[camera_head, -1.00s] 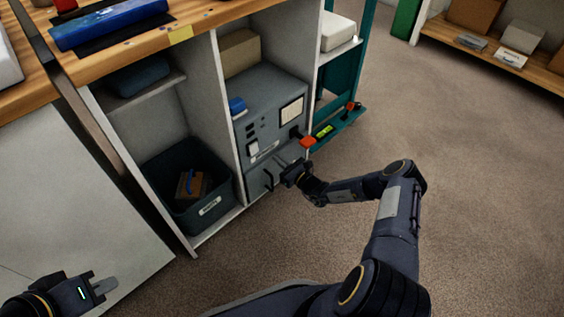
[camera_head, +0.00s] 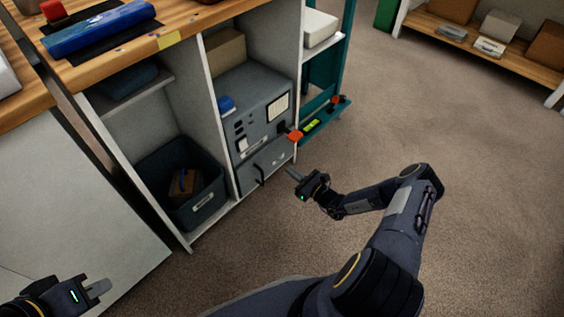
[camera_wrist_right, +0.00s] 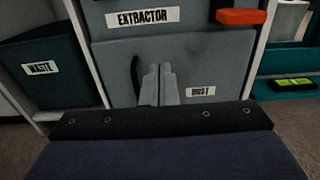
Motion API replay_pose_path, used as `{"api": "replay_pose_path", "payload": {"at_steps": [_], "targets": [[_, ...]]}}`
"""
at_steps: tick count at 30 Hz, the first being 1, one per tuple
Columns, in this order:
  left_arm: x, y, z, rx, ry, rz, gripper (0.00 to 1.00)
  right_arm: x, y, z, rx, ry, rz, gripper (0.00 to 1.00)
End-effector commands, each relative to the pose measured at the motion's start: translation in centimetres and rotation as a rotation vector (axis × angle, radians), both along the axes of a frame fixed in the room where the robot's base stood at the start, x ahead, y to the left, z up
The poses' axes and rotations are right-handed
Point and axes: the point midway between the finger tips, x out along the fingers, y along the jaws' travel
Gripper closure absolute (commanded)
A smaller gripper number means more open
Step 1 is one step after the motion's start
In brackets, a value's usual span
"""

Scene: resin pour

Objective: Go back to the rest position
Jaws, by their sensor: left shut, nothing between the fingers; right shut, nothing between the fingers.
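My right gripper (camera_head: 294,175) is shut and empty. In the head view it hangs in the air in front of the grey extractor cabinet, to the right of the dark handle (camera_head: 260,176) on its lower drawer. In the right wrist view the closed fingers (camera_wrist_right: 159,84) point at the drawer front labelled DUST (camera_wrist_right: 201,91), with the handle just left of them. My left gripper (camera_head: 98,289) is shut and empty at the lower left of the head view, in front of the white panel.
The extractor (camera_head: 255,112) stands in a white shelf unit, with a red-orange knob (camera_head: 295,136) at its right. A dark waste bin (camera_head: 207,200) sits left of it. A teal stand (camera_head: 326,118) is at the right. The carpet (camera_head: 480,200) on the right is clear.

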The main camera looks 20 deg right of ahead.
Motion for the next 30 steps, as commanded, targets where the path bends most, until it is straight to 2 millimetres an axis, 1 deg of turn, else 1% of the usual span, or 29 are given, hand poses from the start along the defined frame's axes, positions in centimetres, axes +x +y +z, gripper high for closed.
{"api": "replay_pose_path", "payload": {"at_steps": [1,4,12,14,16,17,20,21,23,24,26,27,29,30], "targets": [[0.0,0.0,0.3,0.0,0.0,0.0,1.0,-0.6,-0.3,0.1,-0.001,0.002,-0.001,1.0],[0.0,0.0,0.4,0.0,0.001,0.0,1.0,-1.2,-0.5,0.0,0.0,0.001,0.001,1.0],[0.0,0.0,0.4,0.0,0.001,0.0,1.0,-1.5,-0.6,0.0,-0.001,0.0,0.003,1.0],[0.0,0.0,0.4,0.0,0.001,0.0,1.0,-1.3,-0.5,0.5,-0.012,-0.007,0.018,1.0],[0.0,0.0,0.4,0.0,0.001,0.0,1.0,-1.0,-0.2,2.1,-0.048,-0.027,0.065,1.0],[0.0,0.0,0.4,0.0,0.001,0.0,1.0,-0.8,0.1,3.2,-0.072,-0.04,0.096,1.0],[0.0,0.0,0.4,0.0,0.001,0.0,1.0,-0.4,1.5,7.9,-0.189,-0.097,0.246,1.0],[0.0,0.0,0.4,0.0,0.001,0.0,1.0,-0.4,2.4,10.1,-0.247,-0.124,0.318,1.0],[0.0,0.0,0.4,0.0,0.001,0.0,1.0,-0.8,3.7,13.5,-0.344,-0.165,0.433,1.0],[0.0,0.0,0.4,0.0,0.001,0.0,1.0,-1.3,4.7,15.6,-0.408,-0.192,0.505,1.0],[0.0,0.0,0.4,0.0,0.001,0.0,1.0,-2.3,5.9,18.5,-0.506,-0.228,0.609,1.0],[0.0,0.0,0.4,0.0,0.001,0.0,1.0,-3.0,6.7,20.4,-0.572,-0.252,0.674,1.0],[0.0,0.0,0.4,0.0,0.001,0.0,1.0,-4.4,7.8,23.1,-0.672,-0.284,0.766,1.0],[0.0,0.0,0.4,0.0,0.001,0.0,1.0,-5.5,8.5,24.7,-0.74,-0.307,0.825,1.0]]}}
